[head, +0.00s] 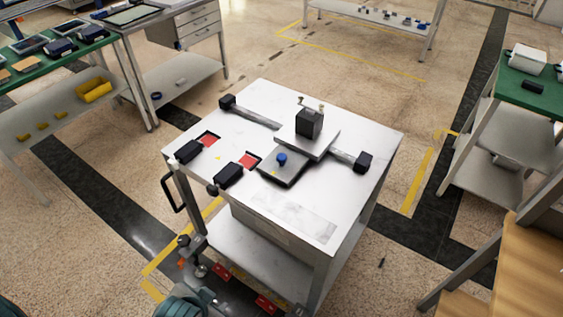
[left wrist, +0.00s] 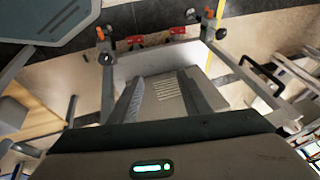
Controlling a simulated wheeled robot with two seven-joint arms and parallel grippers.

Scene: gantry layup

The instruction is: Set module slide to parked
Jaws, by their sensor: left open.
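A light plate carriage (head: 322,146) sits on a dark rail (head: 257,117) across the white cart top (head: 350,200). It is right of the rail's middle, nearer the right end block (head: 363,162) than the left end block (head: 228,102). A black module (head: 309,122) with small pegs stands on the carriage. A dark plate (head: 282,175) with a blue knob (head: 282,158) lies in front of it. My left gripper (left wrist: 170,85) shows only partly in the left wrist view, open, with nothing visible held. My right gripper is in neither view.
Two black boxes (head: 189,152) (head: 229,175) lie beside red patches near the cart's left edge. A black handle (head: 171,192) juts from that side. Green-topped benches stand at left (head: 60,62) and right (head: 525,92).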

